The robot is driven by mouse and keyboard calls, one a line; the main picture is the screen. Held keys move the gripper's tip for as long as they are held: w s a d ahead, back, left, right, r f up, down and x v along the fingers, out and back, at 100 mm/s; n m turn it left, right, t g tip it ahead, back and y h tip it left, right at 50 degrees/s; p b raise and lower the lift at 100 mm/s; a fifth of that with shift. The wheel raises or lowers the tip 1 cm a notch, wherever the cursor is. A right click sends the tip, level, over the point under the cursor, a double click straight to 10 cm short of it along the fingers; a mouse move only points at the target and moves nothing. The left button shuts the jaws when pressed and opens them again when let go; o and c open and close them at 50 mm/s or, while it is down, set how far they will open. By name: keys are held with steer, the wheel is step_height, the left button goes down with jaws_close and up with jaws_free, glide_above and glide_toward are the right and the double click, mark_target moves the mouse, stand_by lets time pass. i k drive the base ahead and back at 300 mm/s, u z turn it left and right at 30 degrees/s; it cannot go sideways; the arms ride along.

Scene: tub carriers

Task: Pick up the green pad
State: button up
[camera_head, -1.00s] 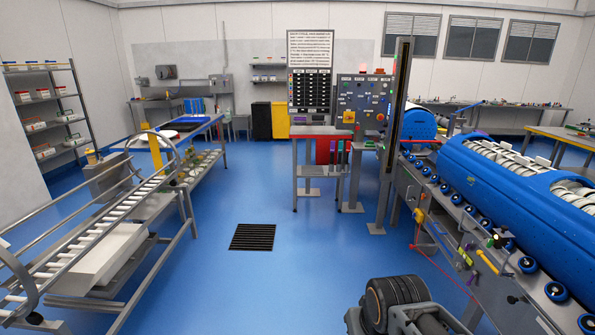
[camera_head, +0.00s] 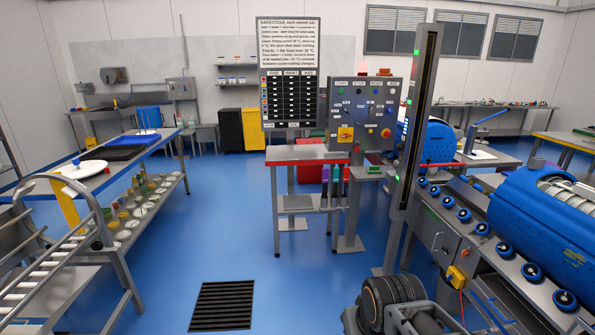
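I cannot make out a green pad for certain in the head view. A small dark green patch (camera_head: 585,132) shows on the yellow-edged table at the far right, too small to identify. On the blue-edged table at the left lie a black flat pad (camera_head: 104,152) and a blue one (camera_head: 140,138). A part of my own arm, with dark rounded joints, shows at the bottom right of centre. My gripper's fingers are not visible, so I cannot tell whether it holds anything.
A blue machine (camera_head: 550,232) with rollers lines the right. A rail conveyor (camera_head: 45,262) and the blue-edged table (camera_head: 160,148) line the left. Open blue floor with a drain grate (camera_head: 222,305) lies between.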

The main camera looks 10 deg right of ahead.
mark_target(373, 169)
steer(key=z, duration=0.25)
steer(key=i, duration=2.25)
steer(key=z, duration=0.4)
steer(key=i, duration=1.8)
steer(key=z, duration=0.2)
